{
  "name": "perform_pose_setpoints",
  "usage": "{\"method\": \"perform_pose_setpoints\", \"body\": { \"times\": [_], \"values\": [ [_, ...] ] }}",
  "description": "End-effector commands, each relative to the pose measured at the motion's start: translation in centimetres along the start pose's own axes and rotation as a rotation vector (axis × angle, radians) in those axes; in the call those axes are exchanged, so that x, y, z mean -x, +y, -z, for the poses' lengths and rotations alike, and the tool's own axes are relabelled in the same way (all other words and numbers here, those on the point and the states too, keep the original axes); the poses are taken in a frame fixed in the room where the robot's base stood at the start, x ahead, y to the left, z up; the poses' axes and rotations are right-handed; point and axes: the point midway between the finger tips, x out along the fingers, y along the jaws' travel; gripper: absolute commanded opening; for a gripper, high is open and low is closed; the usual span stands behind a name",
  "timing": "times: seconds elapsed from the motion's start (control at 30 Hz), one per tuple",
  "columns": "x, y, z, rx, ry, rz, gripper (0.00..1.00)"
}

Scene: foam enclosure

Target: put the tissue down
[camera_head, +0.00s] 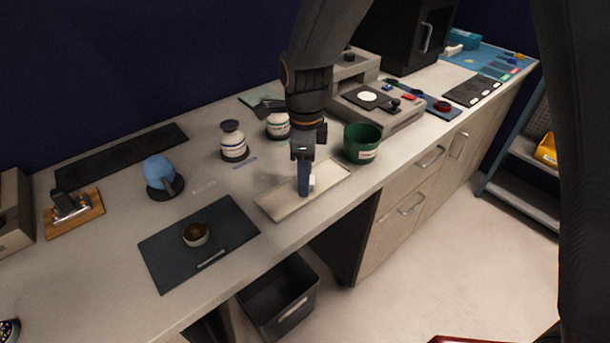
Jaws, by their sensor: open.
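My gripper (306,184) points straight down over a shallow cream tray (277,202) near the front edge of the counter. Its jaws are open, seen nearly side-on, with a blue finger towards the camera. A small white piece (312,182), which looks like the tissue, shows just right of that finger, at or just above the tray. The finger hides part of it, and I cannot tell whether it touches the tray.
A green pot (361,143) stands close on the right, with a grey machine (380,112) behind it. White jars (233,141) stand at the back left. A dark mat (165,252) with a small bowl (196,234) lies left. A dark bin (281,298) is below the counter.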

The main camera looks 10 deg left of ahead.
Motion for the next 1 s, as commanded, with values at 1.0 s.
{"method": "perform_pose_setpoints", "body": {
  "times": [1.0],
  "values": [
    [11.8,0.0,0.3,0.01,0.0,0.001,0.45]
  ]
}}
